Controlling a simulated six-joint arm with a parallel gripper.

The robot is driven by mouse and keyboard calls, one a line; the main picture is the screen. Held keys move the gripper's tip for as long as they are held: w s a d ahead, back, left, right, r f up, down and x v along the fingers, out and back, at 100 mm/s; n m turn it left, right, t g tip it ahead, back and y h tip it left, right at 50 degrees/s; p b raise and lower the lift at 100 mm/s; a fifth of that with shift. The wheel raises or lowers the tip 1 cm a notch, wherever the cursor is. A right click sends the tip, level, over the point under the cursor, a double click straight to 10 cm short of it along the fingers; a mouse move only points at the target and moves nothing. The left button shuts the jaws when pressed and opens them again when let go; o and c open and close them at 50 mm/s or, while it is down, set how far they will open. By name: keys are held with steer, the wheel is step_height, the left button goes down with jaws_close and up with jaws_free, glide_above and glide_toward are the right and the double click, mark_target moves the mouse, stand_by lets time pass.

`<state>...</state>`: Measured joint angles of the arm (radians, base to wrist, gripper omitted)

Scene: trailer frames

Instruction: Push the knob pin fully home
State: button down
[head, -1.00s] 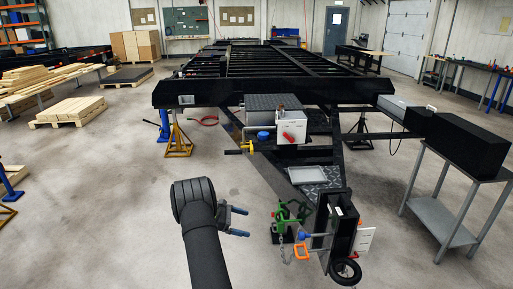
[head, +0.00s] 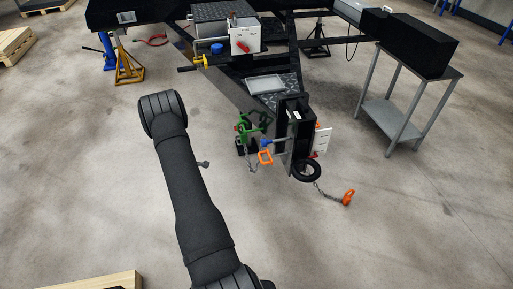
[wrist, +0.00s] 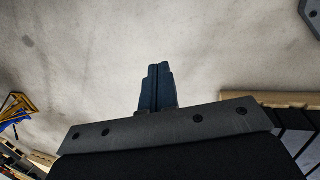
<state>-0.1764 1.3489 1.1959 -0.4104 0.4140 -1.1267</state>
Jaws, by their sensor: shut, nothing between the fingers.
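A blue knob (head: 266,143) sits on the left side of the black upright post (head: 294,120) at the trailer's front. I take it for the knob pin; how far its shaft goes in is too small to tell. An orange loop handle (head: 265,157) is just below it. My gripper (wrist: 159,68) is shut in the wrist view, its blue fingers together with nothing between them and bare floor beyond. In the head view only a small grey tip (head: 203,164) shows past my arm, left of the knob and apart from it.
A green clamp-like part (head: 243,129) stands just left of the knob. A black ring (head: 306,170) and a chain with an orange hook (head: 348,197) are at the right. A grey side table (head: 385,113) stands further right.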

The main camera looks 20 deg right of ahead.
steer(key=w+a+m+t+y, duration=0.1)
steer(key=m+t+y, duration=0.1)
steer(key=t, duration=0.2)
steer(key=m+t+h, duration=0.7)
steer(key=m+h, duration=0.1)
steer(key=h, duration=0.4)
glide_toward(267, 142)
steer(key=w+a, duration=0.3)
steer(key=w, duration=0.3)
steer(key=d, duration=0.4)
steer(key=shift+w+d+f, duration=0.2)
steer(key=shift+f, duration=0.2)
